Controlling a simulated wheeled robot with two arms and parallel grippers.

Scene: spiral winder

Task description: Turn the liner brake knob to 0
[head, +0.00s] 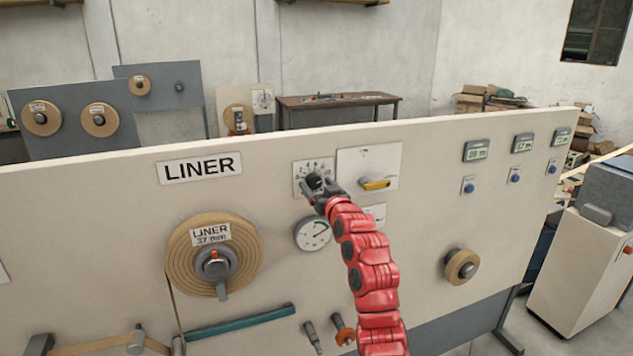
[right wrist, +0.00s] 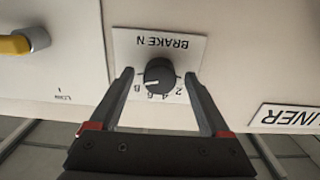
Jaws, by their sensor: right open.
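The liner brake knob is a round black knob (right wrist: 159,75) on a white dial plate (right wrist: 187,50) marked "BRAKE N", upside down in the right wrist view. A small white mark on the knob points left and slightly down in that view, roughly towards the 8 side; the exact reading is unclear. In the head view the knob (head: 314,181) sits on its plate (head: 301,165), partly covered by my gripper. My right gripper (right wrist: 160,76) is open, its fingers on either side of the knob, with gaps visible; it also shows in the head view (head: 317,190). My left gripper is out of view.
A plate with a yellow-handled switch (head: 375,184) is right of the dial, and a round gauge (head: 312,234) is below it. The liner roll (head: 185,256) and "LINER" sign (head: 199,167) are to the left. Displays (head: 477,150) and blue buttons (head: 468,187) are farther right.

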